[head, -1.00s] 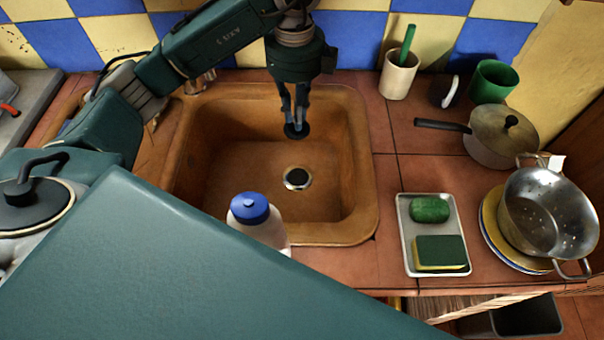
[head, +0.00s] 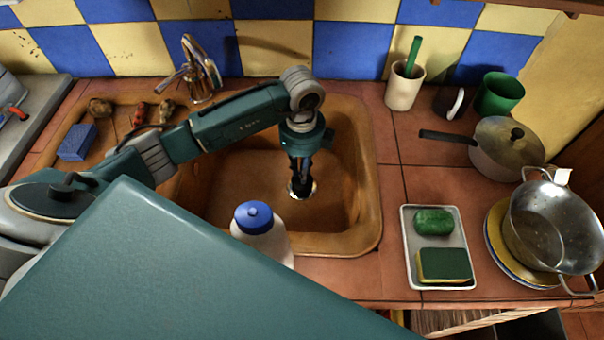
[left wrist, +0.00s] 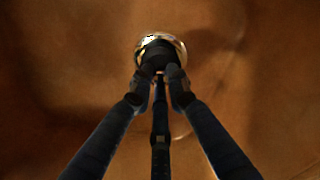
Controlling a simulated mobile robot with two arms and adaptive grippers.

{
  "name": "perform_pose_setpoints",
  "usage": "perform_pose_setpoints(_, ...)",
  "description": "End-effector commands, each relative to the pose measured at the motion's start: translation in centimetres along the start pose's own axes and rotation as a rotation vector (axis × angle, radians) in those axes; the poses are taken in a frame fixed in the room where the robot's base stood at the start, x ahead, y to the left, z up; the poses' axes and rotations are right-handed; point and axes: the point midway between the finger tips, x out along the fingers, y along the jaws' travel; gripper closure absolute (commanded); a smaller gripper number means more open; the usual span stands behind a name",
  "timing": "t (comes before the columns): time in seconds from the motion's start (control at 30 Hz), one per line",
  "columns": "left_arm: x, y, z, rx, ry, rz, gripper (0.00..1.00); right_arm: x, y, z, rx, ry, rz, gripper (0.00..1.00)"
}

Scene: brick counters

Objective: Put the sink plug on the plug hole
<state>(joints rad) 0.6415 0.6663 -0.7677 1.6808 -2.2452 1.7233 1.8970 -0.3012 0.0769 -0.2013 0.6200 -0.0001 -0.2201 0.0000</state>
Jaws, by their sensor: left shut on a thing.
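My left gripper (head: 300,182) reaches straight down into the brown sink (head: 365,215) and is shut on the black sink plug (left wrist: 157,54). The plug is at the plug hole (head: 313,188), whose shiny metal rim shows around it. In the left wrist view the rim of the plug hole (left wrist: 141,45) curves around the far side and both sides of the plug. The fingers hide part of the plug, and I cannot tell whether it is fully seated. My right gripper is not in view.
A white bottle with a blue cap (head: 254,216) stands at the sink's front edge. A tap (head: 200,75) rises behind the sink. To the right are a tray (head: 408,240) with soap and sponge, a lidded pan (head: 500,150) and a colander (head: 555,225).

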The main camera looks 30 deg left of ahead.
Motion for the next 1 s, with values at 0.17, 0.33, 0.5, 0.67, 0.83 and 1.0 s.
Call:
perform_pose_setpoints(0.17,2.4,0.0,0.0,0.0,0.001,0.001,1.0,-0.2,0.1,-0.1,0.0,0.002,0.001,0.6)
perform_pose_setpoints(0.33,2.4,-0.1,0.0,0.0,0.0,-0.001,1.0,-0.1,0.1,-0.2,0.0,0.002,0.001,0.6)
perform_pose_setpoints(0.5,2.8,0.0,0.0,0.0,0.0,0.0,1.0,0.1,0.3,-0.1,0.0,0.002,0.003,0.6)
perform_pose_setpoints(0.67,2.7,0.0,0.0,0.0,0.0,0.0,0.65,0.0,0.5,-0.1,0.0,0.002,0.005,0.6)
perform_pose_setpoints(0.83,2.7,0.0,0.0,0.0,0.0,0.0,0.65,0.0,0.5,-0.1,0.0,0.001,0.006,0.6)
perform_pose_setpoints(1.0,2.1,-0.1,0.0,0.0,-0.001,-0.001,0.65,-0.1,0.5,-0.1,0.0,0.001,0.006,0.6)
